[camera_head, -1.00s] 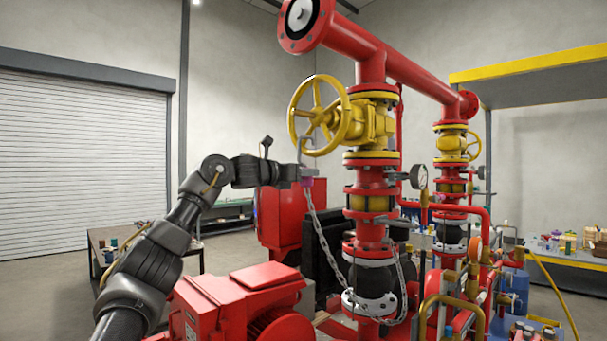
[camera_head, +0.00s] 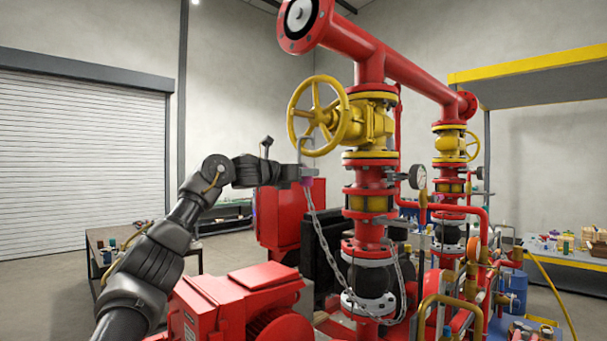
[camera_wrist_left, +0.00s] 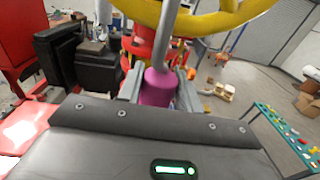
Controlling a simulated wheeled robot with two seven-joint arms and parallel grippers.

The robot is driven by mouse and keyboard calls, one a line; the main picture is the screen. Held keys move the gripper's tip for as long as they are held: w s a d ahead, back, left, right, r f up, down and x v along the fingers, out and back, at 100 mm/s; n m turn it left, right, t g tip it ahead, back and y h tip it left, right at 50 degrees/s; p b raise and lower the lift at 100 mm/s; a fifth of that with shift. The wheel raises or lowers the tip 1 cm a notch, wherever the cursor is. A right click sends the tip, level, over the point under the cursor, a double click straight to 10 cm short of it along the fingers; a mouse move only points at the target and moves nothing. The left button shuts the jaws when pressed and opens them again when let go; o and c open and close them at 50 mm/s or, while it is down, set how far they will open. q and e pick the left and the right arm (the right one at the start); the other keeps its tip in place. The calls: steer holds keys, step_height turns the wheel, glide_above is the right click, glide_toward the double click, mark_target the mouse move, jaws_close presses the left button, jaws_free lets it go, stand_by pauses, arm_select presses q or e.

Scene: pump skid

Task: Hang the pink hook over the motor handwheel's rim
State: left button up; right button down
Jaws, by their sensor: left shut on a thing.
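The pink hook has a pink grip (camera_head: 308,181) and a grey metal shank and bend (camera_head: 300,144). My left gripper (camera_head: 306,174) is shut on the pink grip; the left wrist view shows the grip (camera_wrist_left: 158,88) between both fingers. The shank rises to the lower left of the yellow motor handwheel (camera_head: 345,120). The grey bend overlaps the left rim in the head view. In the left wrist view the shank passes close to the yellow rim (camera_wrist_left: 205,22). I cannot tell whether the bend is around the rim or only beside it. My right gripper is out of view.
A steel chain (camera_head: 330,240) hangs from the hook down to the valve column's lower flange. A pressure gauge (camera_head: 417,176) and red pipes are on the right.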

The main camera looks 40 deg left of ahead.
arm_select(q)
steer(key=shift+w+d, duration=0.15)
steer(key=shift+w, duration=1.65)
steer(key=shift+f, duration=0.15)
step_height(320, 180, down, 2)
steer(key=shift+f+b, duration=0.2)
steer(key=shift+b, duration=0.65)
steer(key=o, duration=1.1)
